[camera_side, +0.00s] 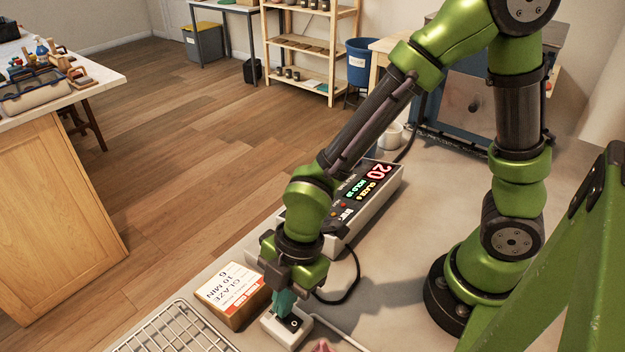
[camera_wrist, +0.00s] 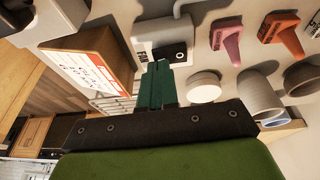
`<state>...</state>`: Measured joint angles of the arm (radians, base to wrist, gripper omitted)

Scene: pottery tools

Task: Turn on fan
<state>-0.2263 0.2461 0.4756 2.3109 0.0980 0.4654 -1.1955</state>
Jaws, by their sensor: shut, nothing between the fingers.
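A small white switch box (camera_side: 294,330) with a black rocker and a pale cord lies on the grey worktop at the bottom centre of the side view. It also shows at the top of the wrist view (camera_wrist: 150,32). My gripper (camera_side: 285,303) points down at the switch box, its teal fingers shut and empty. In the wrist view, the fingertips (camera_wrist: 157,68) overlap the lower edge of the box beside the black rocker. I cannot tell whether they touch it or which way the rocker is set. I cannot make out a fan in either view.
A box with a "GLAZE 6 10 MIN" label (camera_side: 233,292) stands close left of the switch. A wire rack (camera_side: 175,330) lies at the front left. A lit timer unit (camera_side: 372,200) stands behind my gripper. Pink (camera_wrist: 228,40) and orange (camera_wrist: 281,32) pieces lie right of the switch.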

